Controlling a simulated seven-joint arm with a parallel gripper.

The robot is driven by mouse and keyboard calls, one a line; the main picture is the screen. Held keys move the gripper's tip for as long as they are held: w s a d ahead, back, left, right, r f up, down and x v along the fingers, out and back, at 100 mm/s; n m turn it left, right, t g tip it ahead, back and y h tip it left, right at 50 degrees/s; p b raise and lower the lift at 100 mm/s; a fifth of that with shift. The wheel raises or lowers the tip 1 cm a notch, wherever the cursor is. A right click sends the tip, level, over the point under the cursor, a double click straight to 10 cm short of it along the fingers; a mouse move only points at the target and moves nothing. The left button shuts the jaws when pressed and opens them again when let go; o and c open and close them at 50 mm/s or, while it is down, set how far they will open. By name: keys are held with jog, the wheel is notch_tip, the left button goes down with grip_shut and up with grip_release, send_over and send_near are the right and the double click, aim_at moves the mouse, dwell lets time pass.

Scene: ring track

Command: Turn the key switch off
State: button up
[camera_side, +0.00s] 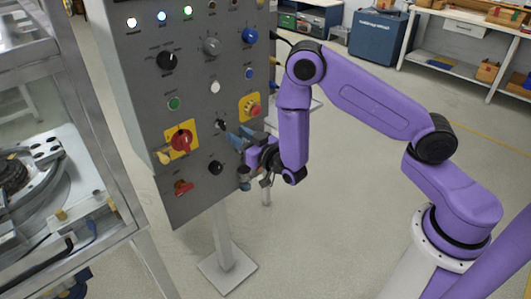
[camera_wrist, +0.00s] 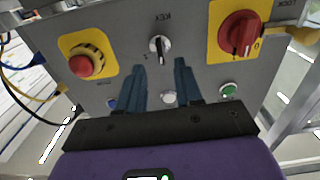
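The key switch (camera_wrist: 159,46) is a small round silver switch with a dark slot or key standing near vertical, beside a "KEY" label on the grey panel. In the side view the key switch (camera_side: 221,124) shows as a small dark spot just left of the fingers. My gripper (camera_wrist: 159,65) is open, with its two blue fingers apart and nothing between them. The fingertips point at the panel, one to each side of the switch's line, and appear short of it. In the side view my gripper (camera_side: 233,133) is close to the panel face; contact cannot be told.
A red mushroom button (camera_wrist: 82,65) on yellow and a red rotary switch (camera_wrist: 238,34) on yellow flank the key switch. A white button (camera_wrist: 168,97) and a green button (camera_wrist: 228,90) are close to the fingers. A metal frame (camera_side: 95,110) stands left of the panel.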

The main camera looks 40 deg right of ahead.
jog(key=s, duration=1.1)
jog(key=shift+w, duration=0.1)
jog(key=s+a+f+g+y, duration=0.2)
jog(key=s+a+g+y, duration=0.15)
jog(key=a+g, duration=0.4)
jog(key=s+a+r+n+g+y, duration=0.1)
jog(key=s+r+n+g, duration=0.15)
jog(key=s, duration=0.25)
jog(key=s+a+r+n+g+y, duration=0.1)
jog(key=s+n+g, duration=0.25)
jog(key=s, duration=0.25)
jog(key=s+d+r+n+g+h, duration=0.4)
jog(key=s+d+r, duration=0.4)
jog(key=s+d, duration=0.4)
jog(key=shift+s+d+n+h, duration=0.2)
jog(key=shift+d+n+h, duration=0.35)
jog(key=shift+d+n, duration=0.5)
jog(key=shift+a, duration=0.2)
